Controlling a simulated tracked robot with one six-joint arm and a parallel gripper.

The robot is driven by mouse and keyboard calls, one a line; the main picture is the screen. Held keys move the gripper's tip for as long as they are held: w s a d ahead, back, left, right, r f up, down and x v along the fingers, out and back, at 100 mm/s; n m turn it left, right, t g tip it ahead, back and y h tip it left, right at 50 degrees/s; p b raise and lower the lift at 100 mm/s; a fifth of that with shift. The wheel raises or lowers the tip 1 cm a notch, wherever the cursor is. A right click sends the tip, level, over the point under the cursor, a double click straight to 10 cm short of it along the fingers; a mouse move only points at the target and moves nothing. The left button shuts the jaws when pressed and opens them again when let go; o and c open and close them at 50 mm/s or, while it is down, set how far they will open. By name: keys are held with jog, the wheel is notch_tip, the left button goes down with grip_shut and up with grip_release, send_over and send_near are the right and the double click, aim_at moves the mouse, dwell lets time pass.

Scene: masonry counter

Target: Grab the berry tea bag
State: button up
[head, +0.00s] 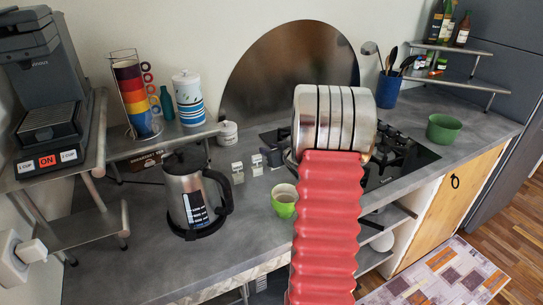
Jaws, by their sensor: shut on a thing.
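Several small pale tea-bag packets (238,173) lie on the grey counter behind the green cup, with others just to their right (257,165). A small dark shape (273,157) sits beside them, left of my arm's metal drum. I cannot tell whether it is a packet or part of my gripper. The packets are too small to read, so I cannot tell which is berry. My red ribbed arm and metal drum fill the middle of the head view, and I cannot make out the gripper's jaws.
A steel kettle (188,197) stands left of the packets, and a green cup (284,201) in front of them. The stove (401,160) lies behind and right of my arm. A green bowl (443,129) is at right. Stacked cups (131,88) stand on the left shelf.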

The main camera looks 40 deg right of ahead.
notch_tip(320, 180, up, 10)
jog(key=shift+f, duration=0.15)
dwell(0.3)
jog(key=shift+s+d, duration=0.1)
dwell(0.5)
